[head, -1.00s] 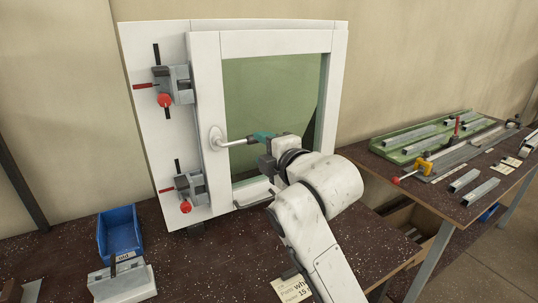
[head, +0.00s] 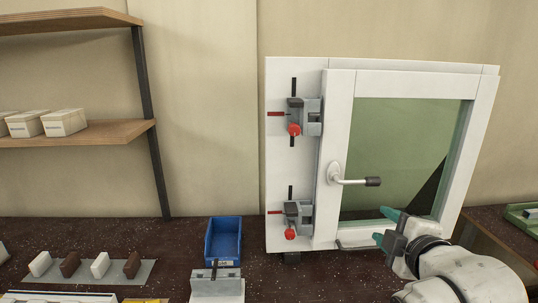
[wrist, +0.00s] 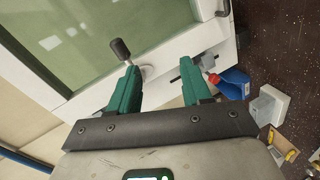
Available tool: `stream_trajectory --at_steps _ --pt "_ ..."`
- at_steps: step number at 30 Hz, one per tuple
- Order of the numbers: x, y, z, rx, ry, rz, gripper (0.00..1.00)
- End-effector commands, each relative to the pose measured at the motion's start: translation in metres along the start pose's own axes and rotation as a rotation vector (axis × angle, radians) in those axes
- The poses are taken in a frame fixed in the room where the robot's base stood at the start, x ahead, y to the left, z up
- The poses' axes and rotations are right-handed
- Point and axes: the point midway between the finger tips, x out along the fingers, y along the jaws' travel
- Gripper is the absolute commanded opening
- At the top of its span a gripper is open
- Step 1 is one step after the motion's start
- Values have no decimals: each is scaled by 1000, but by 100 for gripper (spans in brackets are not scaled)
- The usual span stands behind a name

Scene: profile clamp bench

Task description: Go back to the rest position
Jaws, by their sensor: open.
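My gripper (head: 386,227) is in the head view at the lower right, in front of the lower part of a white-framed window (head: 337,200). Its two green fingers are apart with nothing between them. The window handle (head: 352,180) is horizontal, with a dark grip at its right end, above and left of my gripper and apart from it. In the wrist view my gripper (wrist: 165,90) has both fingers spread. The handle's dark end (wrist: 121,48) shows just beyond the left finger there; I cannot judge the distance from this view.
Two grey clamps with red knobs, an upper one (head: 304,117) and a lower one (head: 299,217), sit at the window's left side. A blue bin (head: 223,241) stands on the dark bench. Small blocks (head: 100,265) lie farther left. A shelf (head: 100,133) holds boxes at the upper left.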

Motion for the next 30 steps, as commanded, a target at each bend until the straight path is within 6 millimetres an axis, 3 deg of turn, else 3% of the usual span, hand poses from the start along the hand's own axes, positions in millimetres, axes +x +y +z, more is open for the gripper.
stream_trajectory --at_steps 1,6,12,19,24,30 --pt "-4 -34 2 113 -11 -65 48" --pt "-35 -146 20 545 -134 -285 48" --pt "-98 -258 48 942 -390 -478 48" --pt "-180 -339 86 1228 -732 -566 48" --pt "-227 -388 108 1199 -927 -680 48" --pt "-261 -415 119 1168 -1045 -757 48"
